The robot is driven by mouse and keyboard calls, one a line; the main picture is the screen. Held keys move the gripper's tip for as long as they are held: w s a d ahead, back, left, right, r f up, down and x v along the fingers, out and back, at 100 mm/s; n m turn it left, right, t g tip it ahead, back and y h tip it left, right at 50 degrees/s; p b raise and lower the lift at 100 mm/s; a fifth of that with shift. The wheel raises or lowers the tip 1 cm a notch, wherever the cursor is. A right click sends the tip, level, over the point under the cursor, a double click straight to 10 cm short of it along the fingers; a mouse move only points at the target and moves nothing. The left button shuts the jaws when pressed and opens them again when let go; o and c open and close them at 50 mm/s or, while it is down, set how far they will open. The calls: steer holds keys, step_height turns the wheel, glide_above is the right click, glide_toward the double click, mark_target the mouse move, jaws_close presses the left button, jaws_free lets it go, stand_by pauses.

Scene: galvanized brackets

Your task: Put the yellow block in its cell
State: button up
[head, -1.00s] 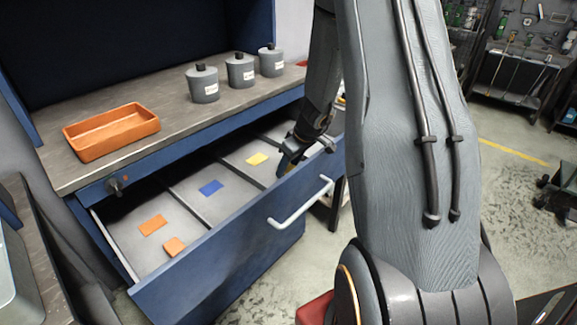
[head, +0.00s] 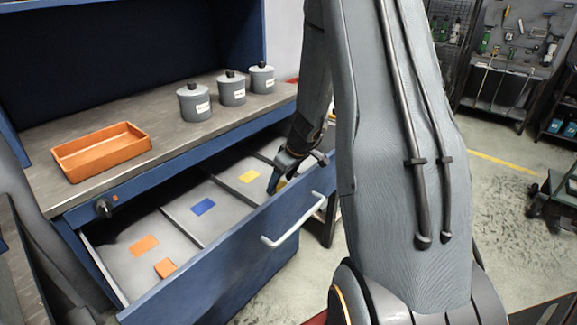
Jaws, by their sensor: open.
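The open blue drawer (head: 232,247) has dividers that split it into cells. A flat yellow patch (head: 249,176) lies on the floor of the right cell. My gripper (head: 277,182) is open, pointing down in that right cell close to the drawer's front wall, to the right of the yellow patch. No yellow block is clearly visible elsewhere. My arm hides the drawer's far right end.
The left cell holds an orange patch (head: 145,245) and an orange block (head: 165,268). The middle cell has a blue patch (head: 203,207). An orange tray (head: 102,151) and grey canisters (head: 194,103) stand on the worktop. The drawer handle (head: 297,222) sticks out in front.

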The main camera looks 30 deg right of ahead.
steer(key=b+v, duration=0.1)
steer(key=v, duration=1)
